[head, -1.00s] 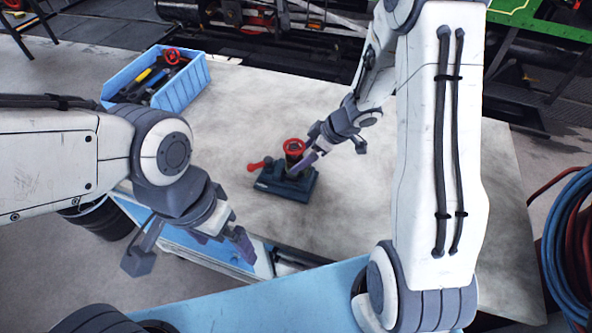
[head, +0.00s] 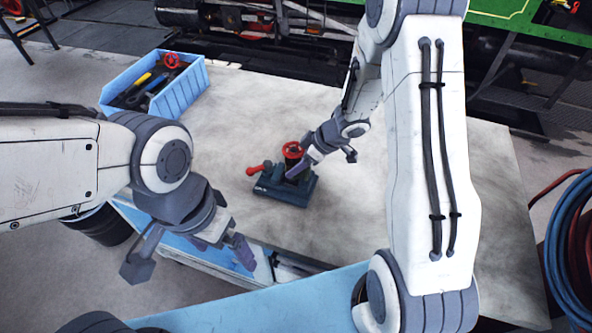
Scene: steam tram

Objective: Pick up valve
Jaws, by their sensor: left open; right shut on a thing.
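The valve (head: 292,150) has a red handwheel on top and a dark body. It stands upright in a dark blue-green vise-like fixture (head: 284,187) with a red handle at its left, on the worktop. My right gripper (head: 297,172) reaches in from the right and is shut on the valve's body just below the handwheel; its fingers hide part of the body. My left gripper (head: 195,258) is open and empty, in front of the worktop's near edge.
A blue bin (head: 178,98) with hand tools and another red handwheel stands at the back left of the worktop (head: 430,160). The worktop around the fixture is clear. Blue and red hoses (head: 573,235) hang at the far right.

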